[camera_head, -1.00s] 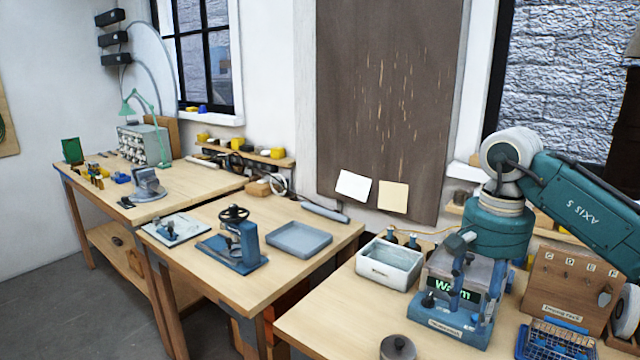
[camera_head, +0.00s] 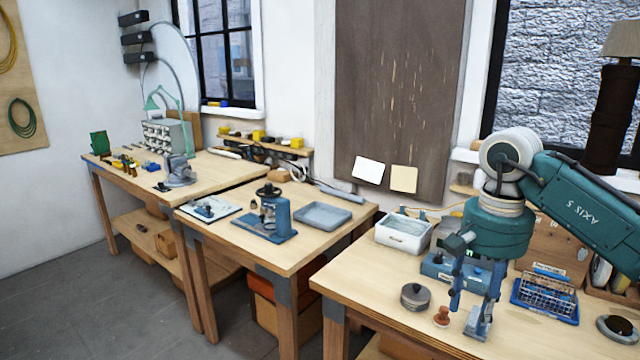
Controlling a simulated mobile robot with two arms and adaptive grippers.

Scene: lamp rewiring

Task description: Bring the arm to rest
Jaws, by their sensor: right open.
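My right arm (camera_head: 585,205), teal with "AXIS 5" on it, comes in from the right. Its right gripper (camera_head: 468,308) points down over the front of the near workbench (camera_head: 370,285). Its two blue fingers are apart with nothing between them. In the picture they stand just right of a small reddish-brown knobbed piece (camera_head: 442,316); I cannot tell the height of the tips above the bench. The gripper partly hides a blue device with a green display (camera_head: 437,268). My left gripper is not in view.
A grey round lidded piece (camera_head: 415,297), a white bin (camera_head: 403,233), a blue wire rack (camera_head: 545,296) and a wooden pegboard stand (camera_head: 553,245) are around the gripper. The bench's left part is clear.

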